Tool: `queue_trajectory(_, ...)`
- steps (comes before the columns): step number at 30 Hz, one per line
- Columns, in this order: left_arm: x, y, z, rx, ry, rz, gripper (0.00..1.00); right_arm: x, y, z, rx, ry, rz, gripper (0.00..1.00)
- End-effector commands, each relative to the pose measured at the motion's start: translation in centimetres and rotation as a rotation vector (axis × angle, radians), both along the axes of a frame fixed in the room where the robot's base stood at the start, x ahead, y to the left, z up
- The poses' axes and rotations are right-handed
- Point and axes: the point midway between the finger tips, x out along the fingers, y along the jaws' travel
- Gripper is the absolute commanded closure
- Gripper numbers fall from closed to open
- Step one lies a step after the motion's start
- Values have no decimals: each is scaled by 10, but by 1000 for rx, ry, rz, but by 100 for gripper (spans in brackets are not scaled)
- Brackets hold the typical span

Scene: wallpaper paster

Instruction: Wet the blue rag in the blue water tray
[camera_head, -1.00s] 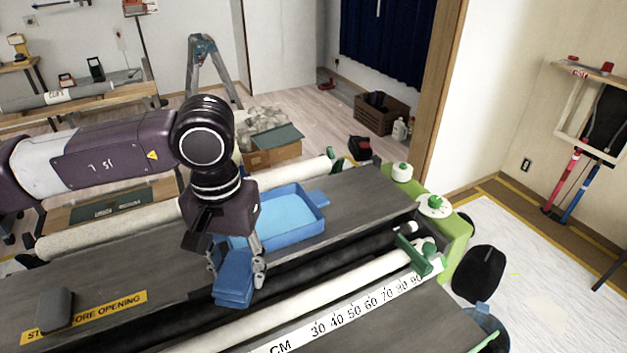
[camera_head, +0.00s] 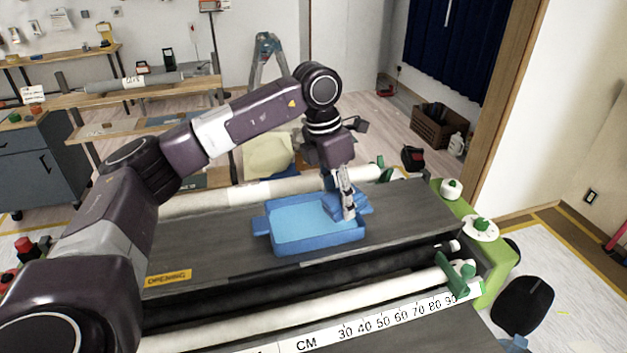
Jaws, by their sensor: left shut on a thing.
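The blue water tray (camera_head: 318,244) sits on the dark top of the paster machine, with lighter blue water (camera_head: 300,222) in it. My left gripper (camera_head: 347,214) points down at the tray's right end. It is shut on the blue rag (camera_head: 332,205), which is partly hidden behind the fingers. The rag is over the right end of the tray, at about rim height. I cannot tell whether it touches the water. My right gripper is not in view.
White rollers (camera_head: 280,325) and a centimetre scale (camera_head: 390,322) run along the machine's front. Green end parts with white knobs (camera_head: 480,228) stand at the right. The dark top (camera_head: 210,240) left of the tray is clear. A stepladder (camera_head: 268,58) stands behind.

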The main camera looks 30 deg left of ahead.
Motion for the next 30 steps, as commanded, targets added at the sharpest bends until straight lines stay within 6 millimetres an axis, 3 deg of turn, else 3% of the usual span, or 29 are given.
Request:
queue_trajectory(9, 25, 50, -6, -34, -49, 776, 86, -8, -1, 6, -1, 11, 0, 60)
queue_trajectory(15, 34, 76, -11, -36, -83, 1149, 86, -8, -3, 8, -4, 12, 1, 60)
queue_trajectory(21, 37, 89, -14, -35, -102, 1327, 86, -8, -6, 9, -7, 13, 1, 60)
queue_trajectory(30, 37, 91, -28, -34, -102, 1351, 86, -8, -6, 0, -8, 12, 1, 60)
